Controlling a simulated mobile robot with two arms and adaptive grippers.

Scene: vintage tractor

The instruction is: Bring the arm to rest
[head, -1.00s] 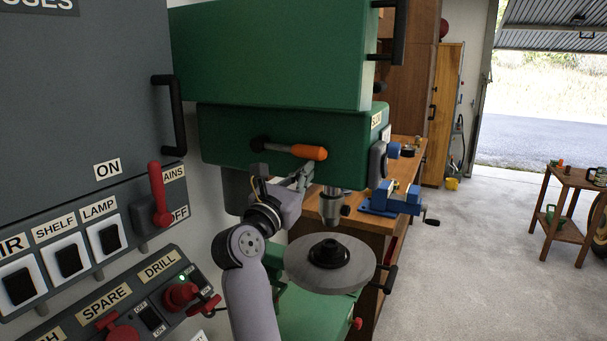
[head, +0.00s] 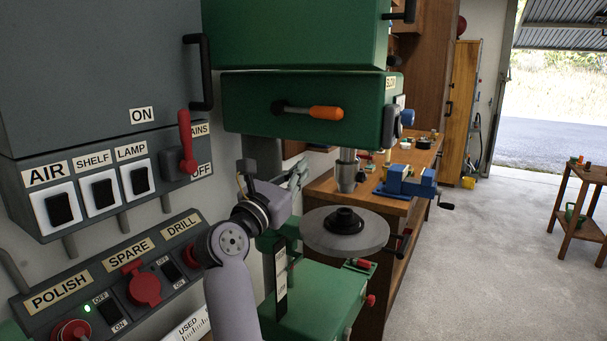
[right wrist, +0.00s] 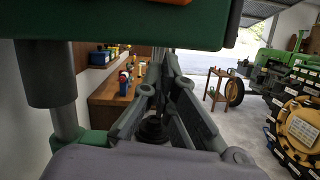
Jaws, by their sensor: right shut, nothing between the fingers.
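My right gripper (head: 297,176) is in the middle of the head view, on its grey arm rising from the bottom. It is in front of the green drill press (head: 300,132), below the lever with the orange grip (head: 326,113) and apart from it. In the right wrist view the fingers (right wrist: 165,62) run forward and come together, shut and empty. The press's round table (head: 372,234) with a black ring (head: 343,219) is right of the gripper. My left gripper is not in view.
A wall panel with switches and a red lever (head: 185,150) is at the left, above a socket panel (head: 112,300). A workbench (head: 325,187) with a blue vise (head: 408,181) stands behind. Open floor (head: 480,270) lies to the right.

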